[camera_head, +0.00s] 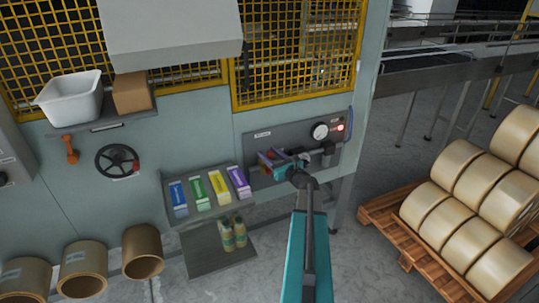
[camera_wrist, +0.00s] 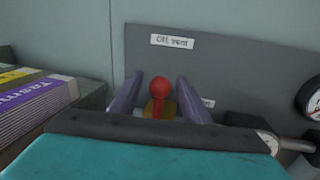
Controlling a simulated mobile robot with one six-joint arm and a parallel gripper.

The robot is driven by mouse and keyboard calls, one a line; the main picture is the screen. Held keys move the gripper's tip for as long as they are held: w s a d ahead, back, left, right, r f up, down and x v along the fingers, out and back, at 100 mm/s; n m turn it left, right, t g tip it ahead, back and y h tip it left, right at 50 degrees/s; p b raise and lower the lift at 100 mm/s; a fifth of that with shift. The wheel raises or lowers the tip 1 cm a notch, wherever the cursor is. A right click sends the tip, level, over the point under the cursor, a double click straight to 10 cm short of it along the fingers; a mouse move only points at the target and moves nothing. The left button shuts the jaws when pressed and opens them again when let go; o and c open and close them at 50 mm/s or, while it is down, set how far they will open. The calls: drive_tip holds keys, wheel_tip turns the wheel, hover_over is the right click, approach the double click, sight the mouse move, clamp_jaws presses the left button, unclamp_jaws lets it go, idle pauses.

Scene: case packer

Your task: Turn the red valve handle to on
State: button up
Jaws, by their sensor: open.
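The red valve handle (camera_wrist: 159,88) shows in the wrist view as a round knob on a short red stem. A yellow valve body (camera_wrist: 150,107) is behind its lower part. The knob is below the "Off, vent" label (camera_wrist: 172,41). A second label (camera_wrist: 208,103) lower right is mostly hidden by a finger. My gripper (camera_wrist: 159,79) is open, with one purple finger on each side of the handle and visible gaps to the knob. In the head view my gripper (camera_head: 268,159) is at the grey valve panel (camera_head: 285,133) and largely hides the handle.
A pressure gauge (camera_head: 320,131) and a red light (camera_head: 340,127) sit right of the valve, with a pipe below. A shelf of coloured cartons (camera_head: 204,194) is close on the left. A pallet of rolls (camera_head: 400,221) stands at the right.

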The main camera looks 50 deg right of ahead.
clamp_jaws()
drive_tip(key=shift+w+a, duration=0.1)
drive_tip(key=shift+a, duration=0.05)
idle(0.4)
drive_tip(key=shift+d, duration=0.3)
